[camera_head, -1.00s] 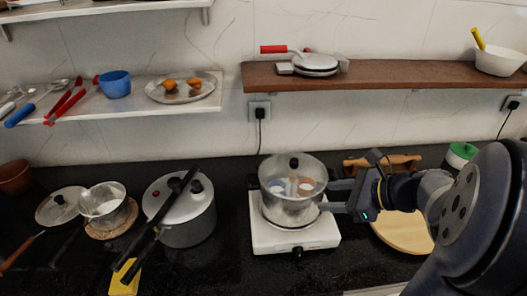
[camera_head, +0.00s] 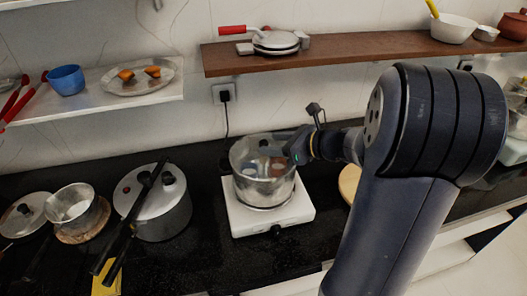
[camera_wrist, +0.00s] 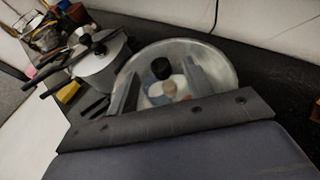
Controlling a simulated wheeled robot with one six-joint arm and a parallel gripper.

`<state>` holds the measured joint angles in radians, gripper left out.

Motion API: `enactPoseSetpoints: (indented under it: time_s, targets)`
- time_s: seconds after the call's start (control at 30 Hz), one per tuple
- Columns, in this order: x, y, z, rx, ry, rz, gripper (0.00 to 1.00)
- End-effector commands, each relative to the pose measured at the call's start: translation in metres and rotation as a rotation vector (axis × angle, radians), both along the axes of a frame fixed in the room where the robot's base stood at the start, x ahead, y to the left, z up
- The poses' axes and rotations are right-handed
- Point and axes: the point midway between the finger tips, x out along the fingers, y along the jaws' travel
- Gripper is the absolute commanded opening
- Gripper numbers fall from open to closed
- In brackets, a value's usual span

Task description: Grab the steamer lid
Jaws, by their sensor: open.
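The steamer lid (camera_wrist: 212,62) is clear and round with a black knob (camera_wrist: 162,68). It sits on the glass steamer pot (camera_head: 262,190) on a white hot plate. In the wrist view my gripper (camera_wrist: 160,76) is open, with one finger on each side of the knob in the picture. Nothing shows held, and I cannot tell whether the fingers touch the lid. In the head view my gripper is at the pot's upper right; its fingertips and the knob are hard to make out.
The white hot plate (camera_head: 245,222) stands on the dark counter. A pressure cooker (camera_head: 165,215) with long black handles, a small pan (camera_head: 72,205) and another lid (camera_head: 25,215) are to the left. A brown shelf (camera_head: 345,50) runs above and behind.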

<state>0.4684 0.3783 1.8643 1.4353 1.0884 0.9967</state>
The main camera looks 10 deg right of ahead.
Motion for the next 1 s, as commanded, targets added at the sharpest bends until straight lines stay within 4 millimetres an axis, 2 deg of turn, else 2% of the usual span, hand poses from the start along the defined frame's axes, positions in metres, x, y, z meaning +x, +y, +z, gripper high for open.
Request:
enactPoseSetpoints:
  time_s: [0.17, 0.43, 1.0]
  targets:
    - [0.014, 0.014, -0.008, 0.0, 0.002, 0.004, 0.48]
    - [0.017, 0.016, -0.009, -0.001, -0.001, 0.0, 0.48]
    - [0.016, 0.016, -0.009, 0.0, 0.0, 0.001, 0.03]
